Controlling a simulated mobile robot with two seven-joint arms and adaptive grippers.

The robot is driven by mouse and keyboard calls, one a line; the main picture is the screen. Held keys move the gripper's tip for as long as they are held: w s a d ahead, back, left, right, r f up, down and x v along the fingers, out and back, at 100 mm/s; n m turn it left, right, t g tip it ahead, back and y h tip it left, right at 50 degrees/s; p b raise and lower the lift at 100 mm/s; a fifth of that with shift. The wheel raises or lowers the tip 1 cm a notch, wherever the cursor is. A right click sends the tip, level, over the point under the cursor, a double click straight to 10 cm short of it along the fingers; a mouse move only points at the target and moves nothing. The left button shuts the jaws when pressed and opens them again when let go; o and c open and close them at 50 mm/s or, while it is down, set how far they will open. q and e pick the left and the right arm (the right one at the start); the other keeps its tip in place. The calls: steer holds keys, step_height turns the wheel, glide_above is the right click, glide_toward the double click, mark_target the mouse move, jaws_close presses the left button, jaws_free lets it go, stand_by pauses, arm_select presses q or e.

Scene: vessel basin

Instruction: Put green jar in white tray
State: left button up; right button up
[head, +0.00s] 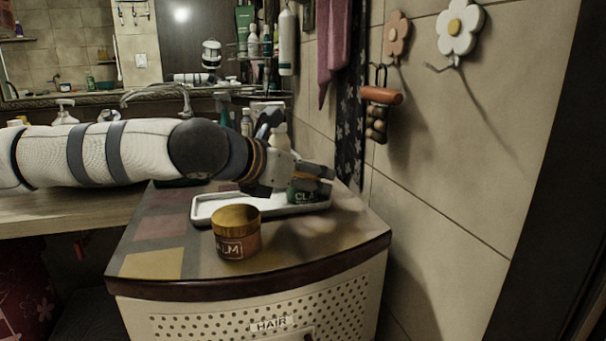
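The green jar (304,197) shows at the right end of the white tray (222,198), with part of a "CLA" label visible. My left gripper (318,179) reaches in from the left, and its fingers are at the jar's upper part. The fingers and wrist hide the jar's top. I cannot tell whether the fingers press on the jar, or whether its base rests on the tray. The tray lies on the cabinet top. My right gripper is out of view.
An amber jar with a gold lid (237,232) stands in front of the tray on the cabinet top (160,262). A tiled wall (450,170) rises to the right. Bottles (246,122) and a faucet stand behind my arm. The cabinet's front left is clear.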

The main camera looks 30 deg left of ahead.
arm_select(q)
steer(key=shift+r, duration=0.3)
steer(key=p+v, duration=0.4)
steer(key=v, duration=0.7)
steer(key=shift+s, duration=0.45)
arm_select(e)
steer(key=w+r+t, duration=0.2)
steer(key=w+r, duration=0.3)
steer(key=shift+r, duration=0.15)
